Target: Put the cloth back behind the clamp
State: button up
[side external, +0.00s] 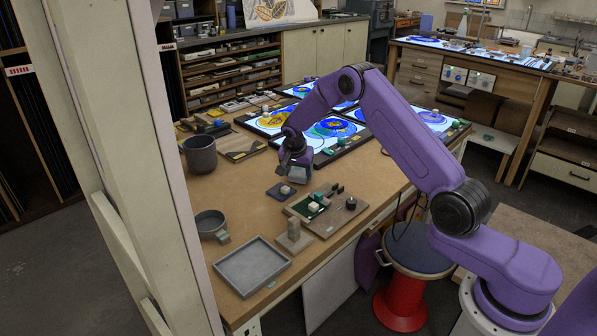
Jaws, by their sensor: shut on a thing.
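A small pale lump (285,189) sits on the mat, just in front of the fingers. A wooden board (325,222) to the front right carries a green-lined recess, a pale block (313,207) and small dark fittings. A dark fitting with a round top (351,204) on that board may be the clamp; I cannot tell for sure.
A grey pot (200,154) and a shallow round pan (209,223) stand left. A grey tray (252,268) and a block on a base (294,236) are at the front. Lit glass panels (330,132) lie behind my gripper. Bare bench (235,190) lies left of the mat.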

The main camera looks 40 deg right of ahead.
jog(key=shift+f, duration=0.25)
dwell(0.3)
jog(key=o, duration=1.1)
jog(key=v, duration=1.7)
jog(key=s+a+r+n+y, duration=0.1)
jog(key=s+a+r+n, duration=0.1)
jog(key=s+a+n, duration=0.5)
jog(key=s+a+n+y, duration=0.2)
jog(key=s+a+n, duration=0.4)
jog(key=s, duration=0.4)
jog(key=s+n, duration=0.4)
jog(key=s, duration=0.4)
jog(key=s+d+f+n+g, duration=0.1)
jog(key=s+n, duration=0.3)
jog(key=s, duration=0.5)
jog(key=s+n+g+y, duration=0.1)
jog(key=s+n, duration=0.2)
jog(key=s, duration=0.6)
jog(key=shift+s+d+f+n, duration=0.25)
jog(key=shift+n, duration=0.15)
